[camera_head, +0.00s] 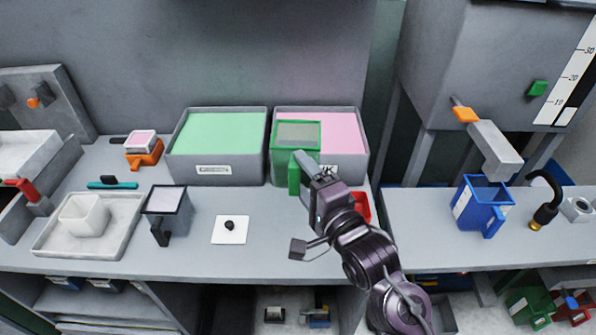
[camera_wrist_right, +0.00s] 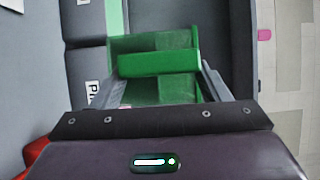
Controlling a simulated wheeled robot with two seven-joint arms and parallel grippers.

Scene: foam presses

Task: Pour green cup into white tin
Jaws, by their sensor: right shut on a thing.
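The green cup (camera_head: 283,166) is upright in front of the two bins at the back of the bench. My right gripper (camera_head: 303,172) is shut on its handle; the wrist view also shows the green cup (camera_wrist_right: 155,42) between the fingers. I cannot tell if the cup touches the bench or what fills it. A white square tin (camera_head: 84,215) stands in a pale tray (camera_head: 60,243) at the left of the bench, well away from the cup. My left gripper is in neither view.
A green-filled bin (camera_head: 213,169) and a pink-filled bin (camera_head: 350,165) stand behind. A dark-handled grey cup (camera_head: 160,205) and a white card (camera_head: 230,236) lie between the tray and my right arm. A red item (camera_head: 362,206) is beside my wrist. A blue cup (camera_head: 478,208) stands right.

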